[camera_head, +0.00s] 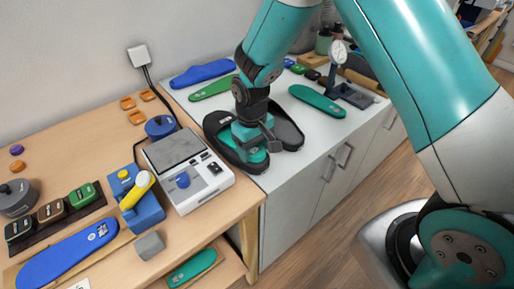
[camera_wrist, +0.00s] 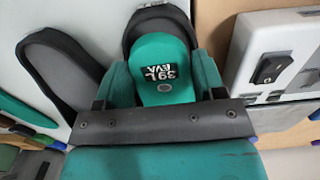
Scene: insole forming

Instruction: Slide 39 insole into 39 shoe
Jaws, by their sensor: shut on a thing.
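My gripper (camera_head: 252,139) is shut on the green insole (camera_head: 256,156), low over the pair of black shoes on the white cabinet top. In the wrist view, my gripper (camera_wrist: 163,84) has a finger on each side of the insole (camera_wrist: 158,48), whose label reads 39 L EVA. The insole's far end lies within the dark rim of one black shoe (camera_wrist: 134,27); how deep it sits I cannot tell. This shoe also shows in the head view (camera_head: 214,124), partly hidden by my gripper. The other black shoe (camera_head: 291,132) lies beside it, empty (camera_wrist: 47,62).
A white scale (camera_head: 211,188) stands close to the shoes on the wooden table. Blue (camera_head: 201,73) and green (camera_head: 212,88) insoles lie behind the shoes, and another green insole (camera_head: 318,101) lies to the right. A gauge stand (camera_head: 340,75) stands farther back.

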